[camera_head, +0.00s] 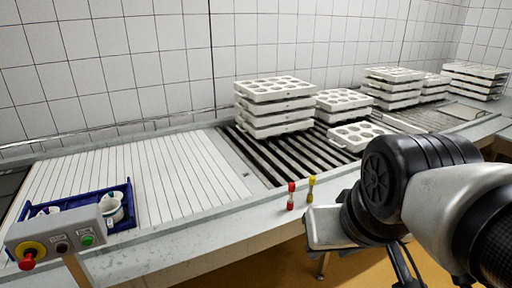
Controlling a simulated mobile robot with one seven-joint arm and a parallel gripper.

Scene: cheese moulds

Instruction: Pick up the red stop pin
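The red stop pin (291,197) stands upright on the front edge rail of the conveyor, near the middle of the view. It has a red top and a red lower end, with a thinner shank between. A yellow stop pin (311,189) stands upright just to its right, apart from it. My gripper (326,229) is at the end of my arm, just below and right of the pins in the picture. Its pale body shows, but I cannot make out its fingers. Nothing shows between it and the red pin, and the two look apart.
White mould stacks (274,106) stand on the roller conveyor (262,153). A lone mould block (357,136) lies nearer. At left are a white slatted belt (165,170), a blue crate (127,222) with cups, and a control box (60,238). The front rail left of the pins is clear.

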